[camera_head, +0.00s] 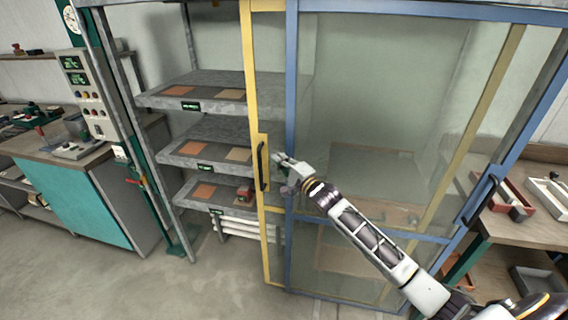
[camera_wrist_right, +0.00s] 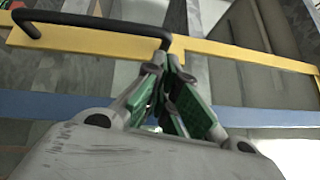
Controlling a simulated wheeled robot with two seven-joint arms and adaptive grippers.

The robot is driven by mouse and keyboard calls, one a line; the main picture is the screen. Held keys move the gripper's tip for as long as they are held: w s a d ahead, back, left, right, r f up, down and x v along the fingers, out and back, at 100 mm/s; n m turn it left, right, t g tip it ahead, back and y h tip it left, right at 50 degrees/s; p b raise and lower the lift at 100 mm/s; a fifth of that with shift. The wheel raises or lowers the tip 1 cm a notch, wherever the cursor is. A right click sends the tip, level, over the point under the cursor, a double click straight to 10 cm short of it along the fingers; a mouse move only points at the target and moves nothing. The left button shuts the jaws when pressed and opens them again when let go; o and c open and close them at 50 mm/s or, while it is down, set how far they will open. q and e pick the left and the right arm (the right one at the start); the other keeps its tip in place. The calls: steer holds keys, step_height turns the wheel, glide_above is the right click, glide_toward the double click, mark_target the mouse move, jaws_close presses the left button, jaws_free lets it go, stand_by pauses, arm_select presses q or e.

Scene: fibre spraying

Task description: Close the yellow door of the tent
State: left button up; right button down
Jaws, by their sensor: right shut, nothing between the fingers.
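The yellow door (camera_head: 252,80) of the tent is a glazed frame. It stands open, mostly overlapped by the blue-framed door (camera_head: 291,110), and the left part of the tent is uncovered. A black handle (camera_head: 261,166) is on its left upright. My right gripper (camera_head: 280,162) is shut and empty, just right of that handle, in front of the blue upright. In the right wrist view, the shut fingertips (camera_wrist_right: 172,58) are close to one end of the black handle (camera_wrist_right: 92,21) on the yellow bar (camera_wrist_right: 230,55); I cannot tell whether they touch. My left gripper is out of view.
Metal shelves (camera_head: 215,80) with orange and tan squares show through the opening. A control box (camera_head: 88,95) hangs on the left post. A workbench (camera_head: 75,200) is at left, and a table with trays (camera_head: 530,225) at right. The floor (camera_head: 170,290) in front is clear.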

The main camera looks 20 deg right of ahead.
mark_target(263, 145)
steer(key=x, duration=0.4)
steer(key=shift+w, duration=0.1)
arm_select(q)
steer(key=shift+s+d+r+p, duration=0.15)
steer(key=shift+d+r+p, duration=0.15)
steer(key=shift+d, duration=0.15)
arm_select(e)
steer(key=shift+w+a, duration=0.15)
steer(key=shift+w, duration=0.25)
steer(key=shift+r, duration=0.1)
steer(key=shift+a, duration=0.15)
